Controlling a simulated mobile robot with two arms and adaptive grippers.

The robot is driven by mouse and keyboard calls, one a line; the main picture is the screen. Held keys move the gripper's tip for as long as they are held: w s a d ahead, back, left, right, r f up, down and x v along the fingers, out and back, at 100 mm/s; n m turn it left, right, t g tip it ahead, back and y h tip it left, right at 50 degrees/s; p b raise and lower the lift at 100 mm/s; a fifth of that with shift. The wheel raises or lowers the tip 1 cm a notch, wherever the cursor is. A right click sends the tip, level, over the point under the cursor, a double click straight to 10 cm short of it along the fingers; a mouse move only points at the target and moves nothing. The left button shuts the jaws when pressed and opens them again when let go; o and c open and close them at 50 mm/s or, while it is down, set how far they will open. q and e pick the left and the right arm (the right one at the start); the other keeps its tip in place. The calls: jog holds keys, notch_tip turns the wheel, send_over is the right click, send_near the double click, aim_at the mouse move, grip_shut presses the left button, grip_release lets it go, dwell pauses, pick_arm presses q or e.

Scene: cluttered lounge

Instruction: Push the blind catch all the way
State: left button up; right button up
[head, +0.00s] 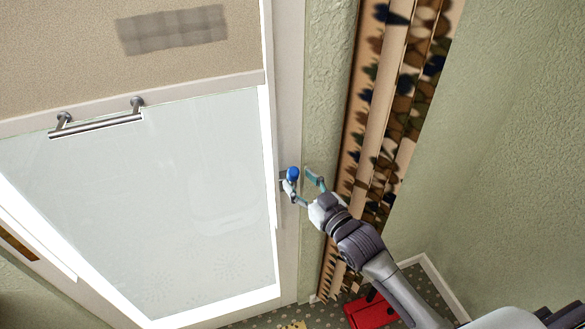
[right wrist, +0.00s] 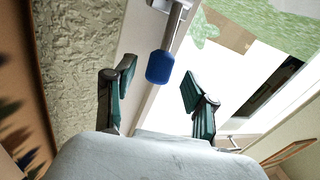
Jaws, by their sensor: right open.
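The blind catch has a blue knob (head: 292,173) on a short grey lever, mounted on the white window frame right of the glass. In the right wrist view the blue knob (right wrist: 160,67) hangs at the end of its grey lever (right wrist: 173,25). My right gripper (head: 306,186) is open and close to the knob. In the right wrist view its two teal-padded fingers (right wrist: 157,88) stand apart, one on each side of the knob, and nothing is gripped. I cannot tell whether a finger touches the knob. My left gripper is out of view.
The beige blind (head: 60,45) covers the window's upper part, with a metal handle bar (head: 97,125) near its lower edge. Bright glass (head: 170,200) lies below. A patterned curtain (head: 385,130) hangs right of the frame. A red object (head: 370,312) lies on the dotted floor.

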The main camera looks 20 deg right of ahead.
aim_at(296, 179)
jog(key=shift+p+x, duration=0.35)
jog(key=shift+x, duration=1.6)
grip_shut()
jog(key=shift+s+f+b, duration=0.15)
jog(key=shift+f+b, duration=0.1)
jog(key=shift+b, duration=0.3)
jog(key=s+f+n+t+y+b, duration=0.4)
jog(key=t+b, duration=0.3)
jog(key=b, duration=1.6)
jog(key=shift+s+t+y, duration=0.3)
jog(key=shift+s+y, duration=0.05)
jog(key=shift+y, duration=0.45)
